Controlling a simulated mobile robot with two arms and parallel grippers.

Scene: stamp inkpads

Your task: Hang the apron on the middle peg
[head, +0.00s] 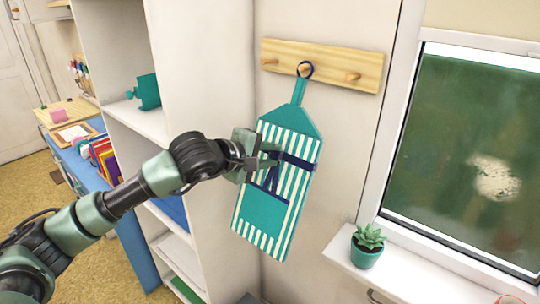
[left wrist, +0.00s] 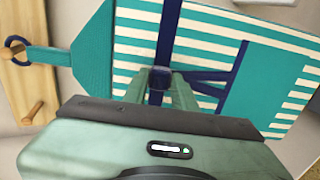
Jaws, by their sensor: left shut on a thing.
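The apron (head: 275,215) is teal with white stripes and dark blue ties. It hangs down below a wooden peg rail (head: 328,64), its neck strap running up to a dark blue ring (head: 306,66). In the head view the ring appears around the middle peg (head: 303,72); how far on it sits is hard to tell. My left gripper (head: 270,157) is shut on the apron at the knot of the ties. The left wrist view also shows the apron (left wrist: 240,45), the ring (left wrist: 9,47) and my gripper fingers (left wrist: 162,84) at the knot. My right gripper is not in view.
The left peg (head: 268,62) and right peg (head: 352,76) are bare. A white shelf unit (head: 200,60) stands left of the apron. A potted succulent (head: 367,252) sits on the windowsill (head: 430,262) to the right. A blue desk (head: 125,225) is farther left.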

